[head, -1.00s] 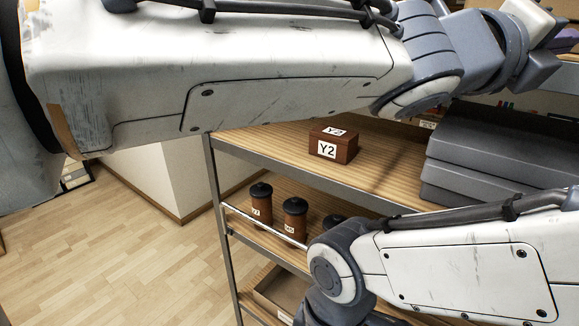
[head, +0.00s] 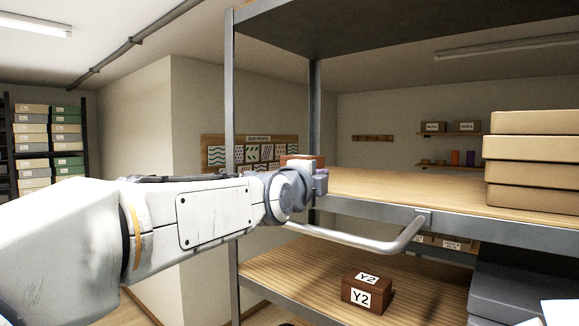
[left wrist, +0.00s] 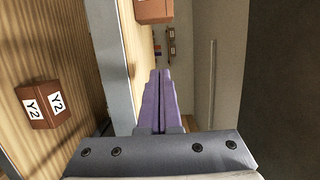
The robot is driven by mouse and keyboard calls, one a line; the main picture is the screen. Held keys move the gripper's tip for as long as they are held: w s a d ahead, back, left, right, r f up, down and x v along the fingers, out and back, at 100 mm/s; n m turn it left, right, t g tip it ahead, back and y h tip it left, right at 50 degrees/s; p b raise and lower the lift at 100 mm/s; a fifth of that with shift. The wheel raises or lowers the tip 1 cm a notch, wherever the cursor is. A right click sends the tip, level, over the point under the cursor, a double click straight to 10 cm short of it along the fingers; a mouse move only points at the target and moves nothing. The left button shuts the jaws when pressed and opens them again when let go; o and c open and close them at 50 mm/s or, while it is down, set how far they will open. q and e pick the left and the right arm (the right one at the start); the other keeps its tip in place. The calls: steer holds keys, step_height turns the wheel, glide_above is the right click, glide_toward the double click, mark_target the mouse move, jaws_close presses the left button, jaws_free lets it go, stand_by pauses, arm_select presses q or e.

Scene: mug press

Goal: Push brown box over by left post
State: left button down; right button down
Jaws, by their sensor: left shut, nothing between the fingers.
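A brown box (head: 303,160) sits on the upper shelf board (head: 400,188) near the left posts, partly hidden behind my left gripper (head: 321,183). It also shows, cut off, at the top of the left wrist view (left wrist: 154,11). The front left post (head: 230,120) stands left of it. My left gripper's purple fingers are shut and empty (left wrist: 160,73); they are near the shelf's front edge, apart from the box in the wrist view. A darker brown box labelled Y2 (head: 368,293) is on the shelf below, also in the wrist view (left wrist: 42,104). My right gripper is out of view.
Stacked tan boxes (head: 535,160) stand at the right of the upper shelf. A grey rail (head: 370,243) curves out from the shelf front. Grey cases (head: 515,290) are on the lower shelf at right. The middle of the upper shelf is clear.

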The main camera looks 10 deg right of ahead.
mark_target(331, 185)
arm_select(q)
steer(key=p+x, duration=0.5)
steer(key=x, duration=0.5)
steer(key=shift+w+r, duration=0.1)
steer(key=shift+w, duration=0.1)
steer(key=shift+w+a, duration=0.1)
steer(key=shift+a, duration=0.2)
steer(key=shift+w+a+p, duration=0.35)
steer(key=shift+a+p, duration=0.05)
steer(key=shift+p, duration=0.1)
steer(key=shift+w+a+r+p, duration=0.1)
steer(key=shift+w+a+p, duration=0.25)
steer(key=shift+p, duration=0.5)
steer(key=shift+w+a+p, duration=0.25)
steer(key=shift+w+p, duration=0.25)
steer(key=shift+p, duration=0.1)
steer(key=shift+f, duration=0.25)
steer(key=shift+a, duration=0.1)
